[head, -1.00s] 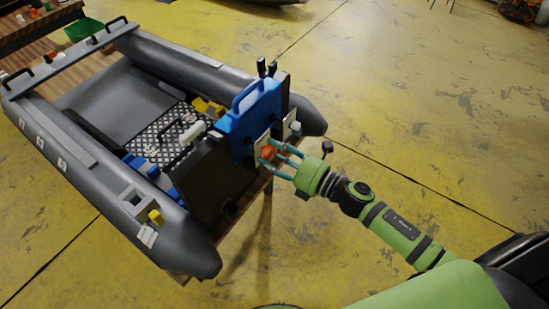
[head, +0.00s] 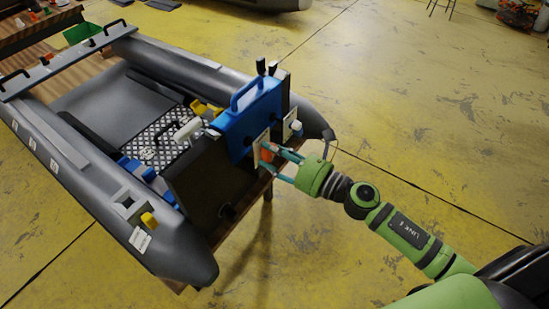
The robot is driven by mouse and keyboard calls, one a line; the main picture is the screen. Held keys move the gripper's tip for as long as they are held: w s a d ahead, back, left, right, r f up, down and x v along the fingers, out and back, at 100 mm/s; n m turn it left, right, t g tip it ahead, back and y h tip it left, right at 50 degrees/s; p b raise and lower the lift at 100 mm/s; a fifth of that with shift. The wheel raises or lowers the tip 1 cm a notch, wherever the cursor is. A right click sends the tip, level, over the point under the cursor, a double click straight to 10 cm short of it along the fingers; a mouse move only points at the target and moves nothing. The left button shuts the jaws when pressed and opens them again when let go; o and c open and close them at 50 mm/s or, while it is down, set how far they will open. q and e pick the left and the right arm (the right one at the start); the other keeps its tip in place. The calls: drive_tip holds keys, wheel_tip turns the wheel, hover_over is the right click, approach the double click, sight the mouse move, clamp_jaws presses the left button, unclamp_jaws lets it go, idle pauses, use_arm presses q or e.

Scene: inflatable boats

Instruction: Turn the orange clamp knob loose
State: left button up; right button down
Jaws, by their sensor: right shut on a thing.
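The orange clamp knob (head: 266,154) shows as a small orange patch on a pale plate (head: 258,146) at the outer face of the dark transom board (head: 215,178). My right gripper (head: 271,159) is shut on the knob, and its teal fingers hide part of it. A blue bracket with a handle (head: 250,118) sits over the transom just above the knob. My left gripper is not in view.
The grey inflatable boat (head: 183,245) rests on a wooden table, its tube ends either side of the transom. The yellow floor (head: 420,120) is clear to the right.

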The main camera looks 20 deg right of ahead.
drive_tip(key=c, duration=0.8)
unclamp_jaws()
drive_tip(key=shift+o, duration=0.2)
drive_tip(key=shift+s+d+f, duration=0.15)
drive_tip(key=shift+s+d, duration=0.1)
drive_tip(key=shift+s, duration=0.05)
drive_tip(key=b+v, duration=0.3)
drive_tip(key=v, duration=0.4)
drive_tip(key=shift+s, duration=0.1)
